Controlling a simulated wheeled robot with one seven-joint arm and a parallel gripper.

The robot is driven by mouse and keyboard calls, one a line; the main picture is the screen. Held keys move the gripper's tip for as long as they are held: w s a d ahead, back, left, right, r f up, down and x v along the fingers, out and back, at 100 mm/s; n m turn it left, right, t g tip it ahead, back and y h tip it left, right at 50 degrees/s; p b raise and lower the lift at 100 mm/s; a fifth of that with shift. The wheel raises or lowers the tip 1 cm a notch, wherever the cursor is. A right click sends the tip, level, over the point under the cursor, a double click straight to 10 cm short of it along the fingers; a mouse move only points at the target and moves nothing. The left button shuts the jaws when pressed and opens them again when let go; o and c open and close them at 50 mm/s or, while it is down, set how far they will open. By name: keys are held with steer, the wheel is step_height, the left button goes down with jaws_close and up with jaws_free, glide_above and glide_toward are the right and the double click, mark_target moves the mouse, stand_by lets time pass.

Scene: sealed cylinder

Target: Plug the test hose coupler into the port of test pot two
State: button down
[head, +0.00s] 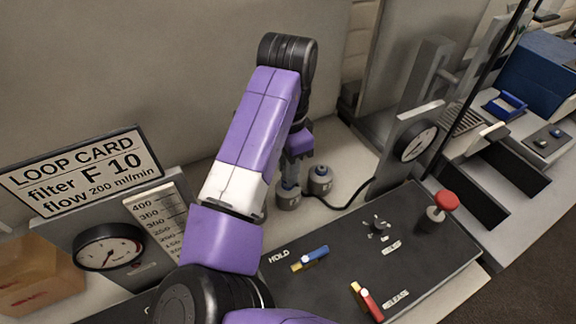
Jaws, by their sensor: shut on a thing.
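My gripper (291,172) points down behind my bent arm, directly above the left one of two small grey pots (288,199). The other grey pot (320,183) stands just to its right. I cannot read any numbers on the pots, so I cannot tell which is test pot two. A black hose (345,207) runs from the pots to the right, up to the gauge stand. My gripper is shut on what seems to be the hose coupler. The coupler is too small and too hidden to make out, and I cannot tell whether it touches a port.
A black panel (330,279) with blue and red levers, a small knob and a red button (446,201) lies in front. A gauge stand (414,141) rises to the right of the pots. A loop card (82,172) and another gauge (109,247) stand left. A wall is behind.

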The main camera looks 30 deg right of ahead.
steer(key=shift+f, duration=0.25)
steer(key=c, duration=1.1)
jaws_free()
steer(key=shift+o, duration=0.2)
steer(key=shift+r, duration=3.95)
steer(key=shift+s, duration=0.1)
